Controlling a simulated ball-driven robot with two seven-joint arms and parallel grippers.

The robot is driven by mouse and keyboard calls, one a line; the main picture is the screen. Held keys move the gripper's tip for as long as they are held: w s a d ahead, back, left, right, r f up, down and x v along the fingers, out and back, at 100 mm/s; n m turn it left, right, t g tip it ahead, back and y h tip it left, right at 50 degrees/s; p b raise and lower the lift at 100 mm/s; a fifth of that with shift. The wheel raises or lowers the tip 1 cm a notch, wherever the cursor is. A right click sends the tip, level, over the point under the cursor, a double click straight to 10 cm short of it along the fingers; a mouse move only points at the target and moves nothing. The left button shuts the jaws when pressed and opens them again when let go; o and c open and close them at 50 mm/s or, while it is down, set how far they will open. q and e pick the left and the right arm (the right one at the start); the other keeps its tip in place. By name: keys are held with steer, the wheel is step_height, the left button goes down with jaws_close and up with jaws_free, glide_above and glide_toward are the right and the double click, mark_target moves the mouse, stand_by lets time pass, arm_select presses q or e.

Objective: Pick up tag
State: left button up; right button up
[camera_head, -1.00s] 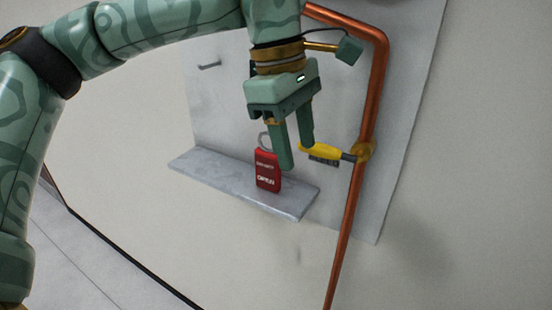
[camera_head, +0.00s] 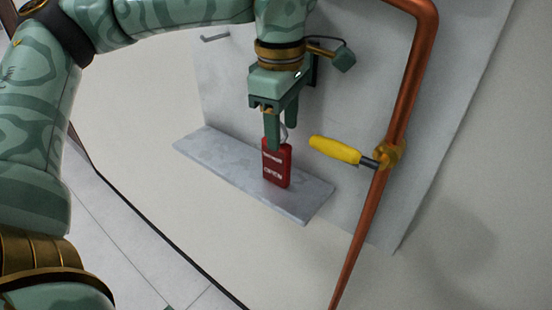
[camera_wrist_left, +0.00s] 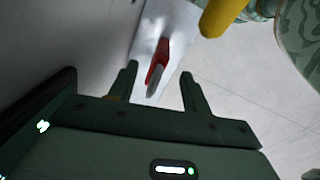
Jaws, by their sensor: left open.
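The red tag (camera_head: 276,164) with white lettering and a grey loop at its top stands on the grey shelf (camera_head: 218,166) against the wall panel. My left gripper (camera_head: 281,136) is open just above it, pointing down. One finger overlaps the tag's upper left in the head view, and the other is by the loop. In the left wrist view the tag (camera_wrist_left: 159,60) lies ahead between the two open fingers, its grey loop toward me. I cannot tell whether a finger touches it. My right gripper is not in view.
A copper pipe (camera_head: 407,90) runs down the panel on the right. A brass valve with a yellow handle (camera_head: 335,150) sticks out from it toward the left, close to the gripper. A small empty hook (camera_head: 214,38) is at the panel's upper left. The shelf's left part is bare.

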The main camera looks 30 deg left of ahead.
mark_target(283, 145)
arm_select(q)
steer(key=shift+f, duration=0.35)
steer(key=f, duration=0.2)
steer(key=f+p, duration=0.1)
steer(key=f, duration=0.1)
steer(key=shift+w+d, duration=0.1)
steer(key=shift+w, duration=0.1)
steer(key=shift+f, duration=0.3)
jaws_close()
steer(key=shift+s, duration=0.1)
